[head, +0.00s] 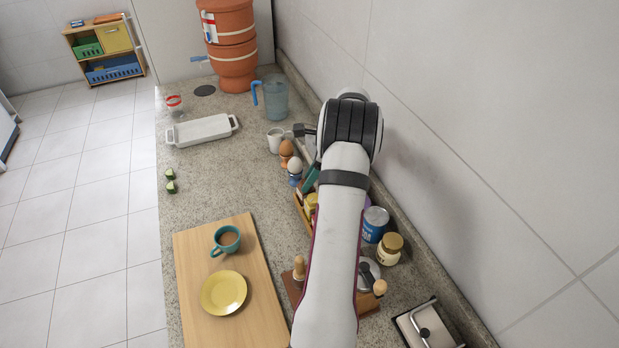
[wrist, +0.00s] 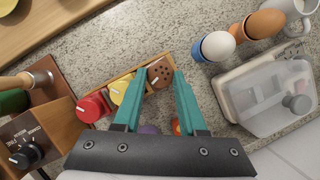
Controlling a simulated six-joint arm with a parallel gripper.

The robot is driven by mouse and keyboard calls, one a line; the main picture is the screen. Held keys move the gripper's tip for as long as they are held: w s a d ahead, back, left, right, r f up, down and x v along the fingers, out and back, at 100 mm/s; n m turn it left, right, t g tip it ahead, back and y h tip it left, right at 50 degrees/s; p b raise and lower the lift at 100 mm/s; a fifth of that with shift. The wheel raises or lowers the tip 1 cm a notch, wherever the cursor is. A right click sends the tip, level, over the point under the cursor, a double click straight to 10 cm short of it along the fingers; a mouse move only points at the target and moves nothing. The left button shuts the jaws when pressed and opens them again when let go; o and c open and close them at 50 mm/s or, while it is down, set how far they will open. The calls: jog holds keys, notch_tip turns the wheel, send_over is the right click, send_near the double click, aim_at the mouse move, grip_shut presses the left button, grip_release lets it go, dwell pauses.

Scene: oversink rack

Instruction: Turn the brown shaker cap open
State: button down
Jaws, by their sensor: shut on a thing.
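The brown shaker cap (wrist: 160,70), round with dark holes in its top, sits at the end of a row in a wooden rack in the wrist view. My gripper (wrist: 162,76) has its two teal fingers on either side of this cap and is shut on it. A yellow cap (wrist: 124,91) and a red cap (wrist: 92,106) stand beside it in the row. Purple and orange tops show partly between my fingers. In the head view my arm hides most of the rack, and only a bit of a teal finger (head: 311,178) shows.
A white egg in a blue cup (wrist: 216,46) and a brown egg (wrist: 265,24) stand close by. A clear-lidded container (wrist: 275,98) lies to the right in the wrist view. A wooden box with a black dial (wrist: 20,152) is at left. The wall is close on the right in the head view.

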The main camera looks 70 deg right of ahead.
jog(key=shift+c, duration=2.2)
grip_release()
jog(key=v, duration=1.5)
jog(key=shift+s+d+r, duration=0.15)
jog(key=shift+s+r, duration=0.1)
jog(key=shift+r, duration=0.1)
